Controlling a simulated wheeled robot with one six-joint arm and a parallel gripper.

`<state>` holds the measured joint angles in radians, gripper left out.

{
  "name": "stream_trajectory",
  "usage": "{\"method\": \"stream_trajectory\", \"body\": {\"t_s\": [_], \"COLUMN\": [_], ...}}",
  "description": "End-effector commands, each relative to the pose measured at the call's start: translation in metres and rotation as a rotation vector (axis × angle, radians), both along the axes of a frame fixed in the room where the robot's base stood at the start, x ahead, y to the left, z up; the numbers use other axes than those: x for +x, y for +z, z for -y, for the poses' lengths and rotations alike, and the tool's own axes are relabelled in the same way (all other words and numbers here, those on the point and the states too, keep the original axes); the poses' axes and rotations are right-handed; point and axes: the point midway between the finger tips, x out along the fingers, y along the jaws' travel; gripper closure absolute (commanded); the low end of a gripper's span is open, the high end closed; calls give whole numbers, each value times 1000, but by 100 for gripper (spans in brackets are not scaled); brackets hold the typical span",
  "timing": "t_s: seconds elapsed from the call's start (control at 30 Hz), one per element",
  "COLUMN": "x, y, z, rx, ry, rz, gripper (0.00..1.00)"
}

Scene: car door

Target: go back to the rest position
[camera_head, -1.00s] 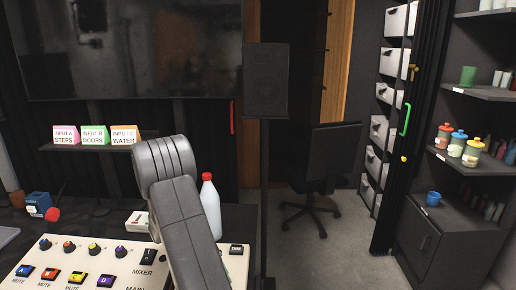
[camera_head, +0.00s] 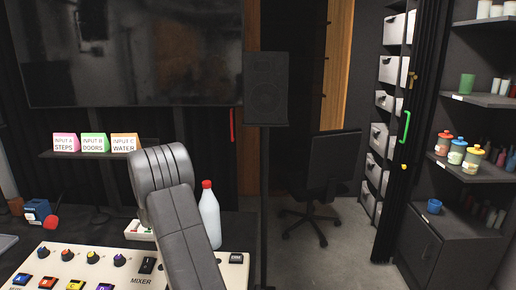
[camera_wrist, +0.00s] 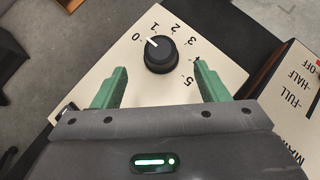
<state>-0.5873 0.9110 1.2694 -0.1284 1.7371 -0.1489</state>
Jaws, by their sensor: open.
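My gripper (camera_wrist: 158,88) shows in the wrist view with its two green fingers spread apart and nothing between them. Beyond the fingers is a black knob (camera_wrist: 161,54) on a cream panel (camera_wrist: 117,45) marked 0 to 5. In the head view my grey arm rises in front of the mixer (camera_head: 70,262), and the gripper is out of sight.
A white bottle (camera_head: 210,215) with a red cap stands close to my arm. Input cards (camera_head: 95,143) sit on a shelf behind. An office chair (camera_head: 328,180), a speaker (camera_head: 265,90) and shelves with paint jars (camera_head: 457,152) are to the right. Floor shows around the chair.

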Motion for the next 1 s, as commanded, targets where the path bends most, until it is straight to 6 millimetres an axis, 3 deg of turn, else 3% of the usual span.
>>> {"method": "stream_trajectory", "body": {"t_s": [0.47,1.0], "x": [-49,-46], "y": [-66,-64], "z": [48,46], "rx": [-2,1], "ry": [-8,-801], "rz": [-4,0], "gripper": [33,33]}}
